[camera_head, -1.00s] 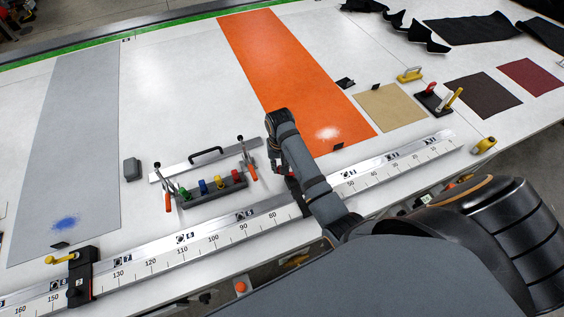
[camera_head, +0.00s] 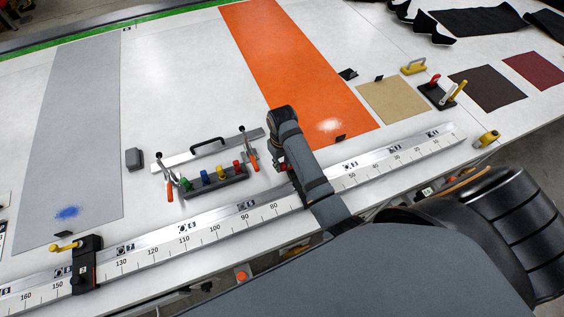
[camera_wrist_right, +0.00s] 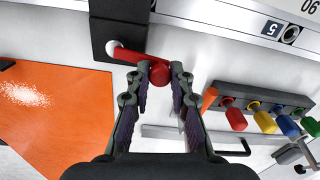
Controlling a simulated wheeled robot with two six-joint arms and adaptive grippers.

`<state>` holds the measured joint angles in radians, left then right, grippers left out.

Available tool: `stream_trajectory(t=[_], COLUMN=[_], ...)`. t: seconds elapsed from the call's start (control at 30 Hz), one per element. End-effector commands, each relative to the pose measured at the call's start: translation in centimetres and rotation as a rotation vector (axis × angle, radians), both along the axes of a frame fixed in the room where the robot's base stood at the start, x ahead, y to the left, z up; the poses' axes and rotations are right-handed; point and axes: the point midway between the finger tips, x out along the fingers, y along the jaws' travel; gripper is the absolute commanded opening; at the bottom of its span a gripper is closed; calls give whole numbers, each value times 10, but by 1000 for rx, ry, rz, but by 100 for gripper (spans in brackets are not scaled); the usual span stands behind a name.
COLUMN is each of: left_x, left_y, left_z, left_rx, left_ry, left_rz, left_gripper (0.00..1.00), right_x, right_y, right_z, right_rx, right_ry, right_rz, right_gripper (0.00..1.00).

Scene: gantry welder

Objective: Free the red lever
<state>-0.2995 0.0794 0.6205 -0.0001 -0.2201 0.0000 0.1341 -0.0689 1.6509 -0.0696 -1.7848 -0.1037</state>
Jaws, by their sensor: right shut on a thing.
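In the right wrist view a red lever (camera_wrist_right: 137,57) with a round red knob sticks out from a black block (camera_wrist_right: 104,22) on the silver ruler rail. Its pale pivot end sits against the block. My right gripper (camera_wrist_right: 160,71) has its two fingertips closed around the knob end, one on each side. In the head view my right gripper (camera_head: 283,166) is low beside the rail, mostly hidden by my own arm, and a little red shows there. The black block is hidden behind my arm in that view. My left gripper is in neither current view.
The ruler rail (camera_head: 195,238) runs along the table's front edge. A second black block (camera_head: 84,268) with a yellow lever (camera_head: 65,247) sits at its left. A rack of coloured handles (camera_head: 213,183) and toggle clamps stands close by.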

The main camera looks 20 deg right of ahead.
Motion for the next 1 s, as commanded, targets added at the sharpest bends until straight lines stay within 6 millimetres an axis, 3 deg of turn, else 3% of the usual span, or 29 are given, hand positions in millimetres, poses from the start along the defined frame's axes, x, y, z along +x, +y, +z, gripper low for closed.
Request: stream_trajectory(t=[0.23,0.27,0.43,0.77,1.0], left_x=[0,0,-1,-2,-1], left_y=[0,0,0,2,1], left_z=[0,0,0,0,0], left_rx=[0,0,0,2,1], left_ry=[1,1,1,3,2], left_rz=[0,0,0,-1,0], left_gripper=[40,40,40,40,40], right_x=[1,1,0,1,1], right_y=[0,0,0,0,0], right_z=[1,1,1,6,50], right_rx=[-1,-1,-1,0,0], right_ry=[-2,-2,-1,-1,-5], right_rz=[-1,-1,-2,-2,-2], right_gripper=[0,24,45,45,45])
